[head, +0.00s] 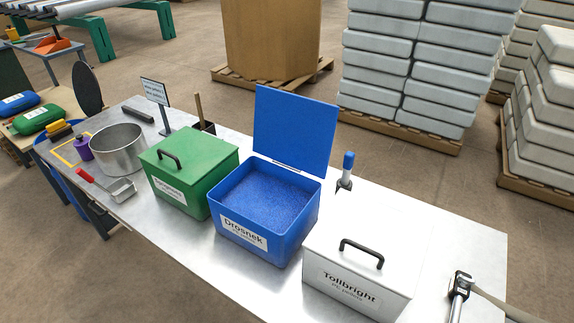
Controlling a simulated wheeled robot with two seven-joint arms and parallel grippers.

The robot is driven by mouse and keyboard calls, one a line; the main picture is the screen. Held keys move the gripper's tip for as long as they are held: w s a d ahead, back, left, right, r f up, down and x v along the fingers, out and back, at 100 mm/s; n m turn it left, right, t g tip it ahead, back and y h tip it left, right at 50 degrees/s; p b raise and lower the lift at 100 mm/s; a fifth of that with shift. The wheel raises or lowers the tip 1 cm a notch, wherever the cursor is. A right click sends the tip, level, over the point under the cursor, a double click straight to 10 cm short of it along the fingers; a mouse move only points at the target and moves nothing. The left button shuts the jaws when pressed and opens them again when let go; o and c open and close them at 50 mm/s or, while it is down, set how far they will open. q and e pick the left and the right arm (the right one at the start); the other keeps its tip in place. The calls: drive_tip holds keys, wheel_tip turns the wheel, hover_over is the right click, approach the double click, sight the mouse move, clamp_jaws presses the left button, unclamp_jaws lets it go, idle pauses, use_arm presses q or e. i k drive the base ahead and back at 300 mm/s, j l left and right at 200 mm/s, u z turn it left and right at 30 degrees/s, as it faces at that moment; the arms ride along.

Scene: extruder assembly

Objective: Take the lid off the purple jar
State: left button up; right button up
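The small purple jar (84,149) stands upright on the far left end of the metal table, beside a yellow outlined square (67,156) and left of a steel pot. Its top looks purple, but it is too small here to make out the lid's edge. Neither of my grippers is in view, and nothing is touching the jar.
The metal table (190,229) also bears a steel pot (119,152), a red-handled scoop (112,188), a green lidded box (186,174), an open blue box of pellets (262,228) and a white lidded box (352,285).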

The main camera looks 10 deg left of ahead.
sight(81, 141)
drive_tip(key=u, duration=1.7)
drive_tip(key=i+j+z, duration=0.15)
drive_tip(key=z, duration=0.35)
drive_tip(key=i+j+z, duration=0.1)
drive_tip(key=z, duration=0.35)
drive_tip(key=j+z, duration=0.25)
drive_tip(key=z, duration=0.25)
